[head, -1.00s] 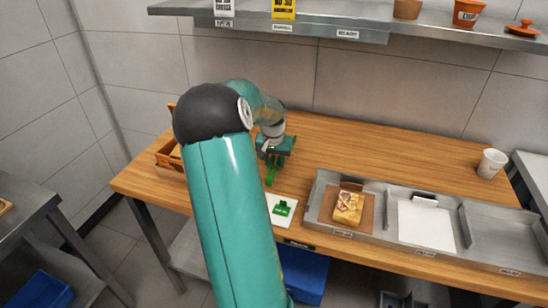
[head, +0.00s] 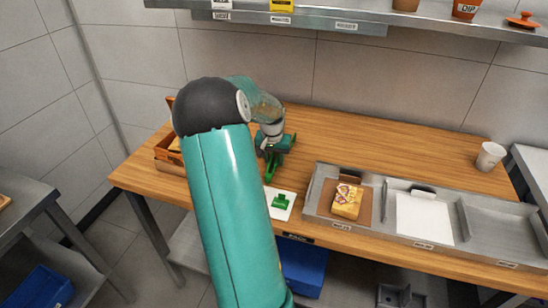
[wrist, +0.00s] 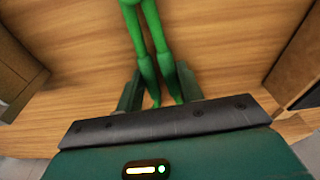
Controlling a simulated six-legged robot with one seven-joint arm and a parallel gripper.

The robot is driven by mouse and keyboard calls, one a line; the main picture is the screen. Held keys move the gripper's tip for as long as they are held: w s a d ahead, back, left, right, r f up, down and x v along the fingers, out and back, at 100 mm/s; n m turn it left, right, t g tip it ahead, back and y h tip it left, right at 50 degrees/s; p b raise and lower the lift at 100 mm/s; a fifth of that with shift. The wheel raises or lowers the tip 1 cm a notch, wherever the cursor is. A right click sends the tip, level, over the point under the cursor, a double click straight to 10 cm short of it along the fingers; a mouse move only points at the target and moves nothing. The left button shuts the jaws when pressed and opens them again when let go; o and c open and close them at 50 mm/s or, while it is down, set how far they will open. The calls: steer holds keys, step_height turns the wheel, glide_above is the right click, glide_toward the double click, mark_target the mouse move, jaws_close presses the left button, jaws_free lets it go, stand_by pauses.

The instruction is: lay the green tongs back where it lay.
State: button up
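The green tongs (wrist: 149,40) have two legs and lie between the fingers of my gripper (wrist: 158,75), one finger against each side, in the wrist view. My gripper looks shut on them. The tongs point away from the wrist over bare wood; their far end is cut off by the picture's top edge. In the head view my gripper (head: 269,160) is low over the wooden counter (head: 370,145), left of centre, with green showing under it. I cannot tell whether the tongs touch the wood.
A white card with a green shape (head: 281,201) lies at the counter's front edge, near my gripper. A wooden box (head: 168,158) stands left. A metal tray rail (head: 383,212) with a yellow item (head: 347,201) is right. A white cup (head: 490,156) stands far right.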

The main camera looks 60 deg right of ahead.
steer(key=shift+s+a+f, duration=0.1)
steer(key=shift+a+f, duration=0.05)
steer(key=shift+f, duration=0.5)
steer(key=o, duration=0.6)
steer(key=shift+s, duration=0.15)
steer(key=shift+r, duration=0.1)
steer(key=shift+d+r, duration=0.2)
steer(key=shift+r, duration=0.05)
step_height(320, 180, up, 14)
steer(key=a, duration=0.2)
steer(key=shift+w+a, duration=0.2)
steer(key=shift+a, duration=0.15)
